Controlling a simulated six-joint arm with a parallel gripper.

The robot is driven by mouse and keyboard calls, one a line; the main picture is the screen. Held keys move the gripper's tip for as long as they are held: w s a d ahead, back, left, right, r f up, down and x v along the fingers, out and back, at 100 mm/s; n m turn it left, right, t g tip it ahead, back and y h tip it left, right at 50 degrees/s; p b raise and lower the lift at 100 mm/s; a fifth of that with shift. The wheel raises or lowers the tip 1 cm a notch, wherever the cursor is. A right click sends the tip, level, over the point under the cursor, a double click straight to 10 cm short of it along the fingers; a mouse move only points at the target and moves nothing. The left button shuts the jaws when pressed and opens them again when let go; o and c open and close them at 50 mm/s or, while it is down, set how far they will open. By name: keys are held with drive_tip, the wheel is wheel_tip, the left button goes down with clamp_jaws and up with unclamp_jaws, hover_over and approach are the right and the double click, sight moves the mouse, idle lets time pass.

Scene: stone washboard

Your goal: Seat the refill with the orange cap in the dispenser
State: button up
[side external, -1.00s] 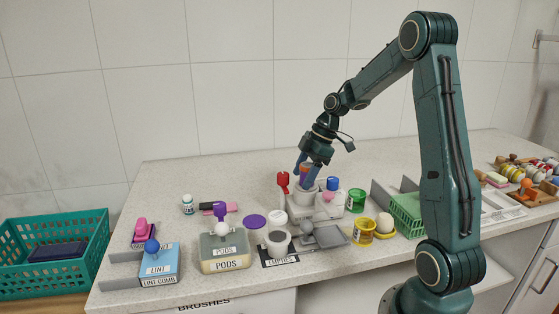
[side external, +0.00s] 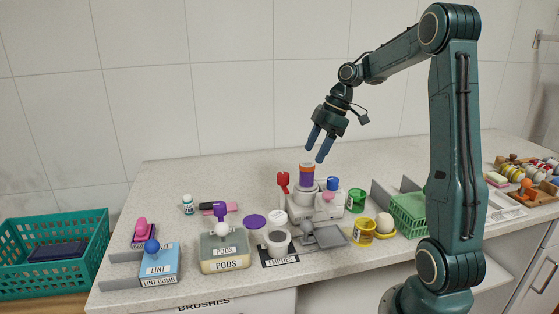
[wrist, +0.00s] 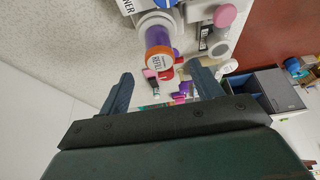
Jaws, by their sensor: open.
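The refill with the orange cap (side external: 307,174) has a purple body and stands upright in the round white socket of the dispenser (side external: 318,207). In the wrist view the refill (wrist: 158,42) shows its orange cap toward the camera, with its lower end inside the white ring of the socket. How deep it sits in the socket is hidden. My gripper (side external: 319,155) is open and empty, above and slightly right of the refill, apart from it. In the wrist view the gripper's fingers (wrist: 161,85) are spread with nothing between them.
A red-topped item (side external: 283,181) and a blue-topped one (side external: 333,184) stand close to the refill. A green cup (side external: 356,200), yellow cup (side external: 363,231), green basket (side external: 408,214) and PODS box (side external: 226,252) stand around. The counter behind is clear.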

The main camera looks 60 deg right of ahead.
drive_tip(key=shift+v, duration=2.9)
drive_tip(key=s+a+r+m+h, duration=0.1)
drive_tip(key=a+r+m, duration=0.1)
drive_tip(key=a, duration=0.6)
drive_tip(key=s+a+r+m+h, duration=0.1)
drive_tip(key=a+m, duration=0.1)
drive_tip(key=a, duration=0.7)
drive_tip(key=s+a+f+m+t, duration=0.1)
drive_tip(key=s+a+f+m, duration=0.1)
drive_tip(key=s, duration=0.4)
drive_tip(key=s+a+f+m+t+h, duration=0.1)
drive_tip(key=s+a+f+m, duration=0.1)
drive_tip(key=s+a, duration=0.3)
drive_tip(key=shift+s+a+f+m, duration=0.25)
drive_tip(key=shift+s+m, duration=0.25)
drive_tip(key=shift+s, duration=0.5)
drive_tip(key=shift+c, duration=0.3)
